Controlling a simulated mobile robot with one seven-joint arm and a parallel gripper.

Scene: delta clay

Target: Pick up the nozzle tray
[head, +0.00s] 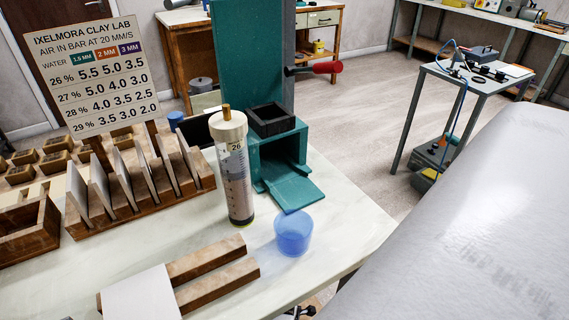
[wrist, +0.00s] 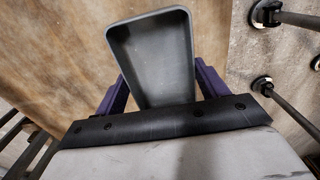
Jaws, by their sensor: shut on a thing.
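The nozzle tray (wrist: 152,60) shows in the wrist view as a grey, shallow, rounded rectangular tray with a raised rim. Its inside looks empty. My gripper (wrist: 161,84) has its purple fingers on either side of the tray and is shut on it. The tray's near end is hidden behind the black edge of my gripper's body. Neither my gripper nor this tray can be made out in the head view.
In the head view, a pale table (head: 340,212) holds a teal press (head: 287,165), a clear cylinder (head: 235,185), a blue cup (head: 293,234) and a wooden rack (head: 190,180). A grey side table (head: 480,90) stands beyond open floor (head: 365,110).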

